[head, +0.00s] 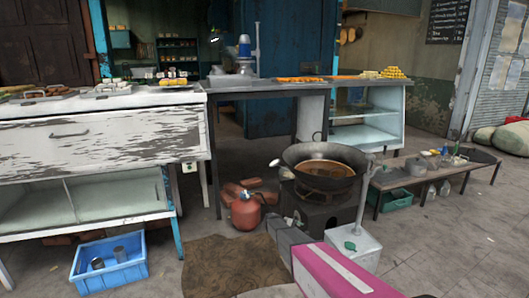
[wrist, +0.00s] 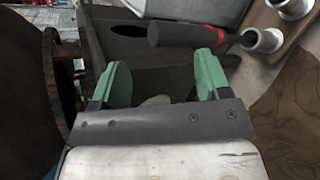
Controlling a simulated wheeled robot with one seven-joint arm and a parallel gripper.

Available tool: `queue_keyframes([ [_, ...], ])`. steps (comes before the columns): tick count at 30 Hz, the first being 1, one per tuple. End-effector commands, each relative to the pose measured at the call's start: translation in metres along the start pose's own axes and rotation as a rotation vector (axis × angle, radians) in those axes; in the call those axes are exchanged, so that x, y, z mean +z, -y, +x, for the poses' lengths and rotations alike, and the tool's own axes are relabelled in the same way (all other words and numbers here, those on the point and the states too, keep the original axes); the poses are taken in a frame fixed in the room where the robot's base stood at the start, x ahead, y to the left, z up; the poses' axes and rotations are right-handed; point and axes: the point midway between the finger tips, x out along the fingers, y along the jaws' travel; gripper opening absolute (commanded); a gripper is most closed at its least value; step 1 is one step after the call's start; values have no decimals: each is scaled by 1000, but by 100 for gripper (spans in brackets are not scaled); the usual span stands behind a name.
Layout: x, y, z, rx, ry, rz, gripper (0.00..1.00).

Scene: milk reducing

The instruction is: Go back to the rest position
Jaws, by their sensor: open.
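My gripper (wrist: 162,78) shows in the wrist view with its two green fingers spread wide apart. I see nothing held between them. A dark handle with a red band (wrist: 185,36) lies beyond the fingertips; I cannot tell how far off it is. In the head view I cannot clearly make out my gripper's fingers. A wide dark wok (head: 322,166) with brown contents sits on a black stove (head: 308,211) in the middle. A dark round rim (wrist: 62,100) fills the left of the wrist view.
A red round canister (head: 246,212) stands left of the stove. A blue crate (head: 110,264) holds metal cups at the lower left. A worn white cabinet (head: 100,140) stands at left, a low bench (head: 440,170) at right. Paved floor at the lower right is clear.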

Motion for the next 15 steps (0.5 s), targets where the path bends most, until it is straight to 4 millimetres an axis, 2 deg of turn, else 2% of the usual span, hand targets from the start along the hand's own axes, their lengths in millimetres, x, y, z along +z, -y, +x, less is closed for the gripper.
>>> queue_keyframes([
  [1,49,0,-3,-75,-11,33,70],
  [3,90,4,-5,-189,-28,80,70],
  [8,182,16,-22,-441,-74,195,70],
  [12,258,28,-46,-658,-119,306,70],
  [15,308,36,-68,-806,-153,387,70],
])
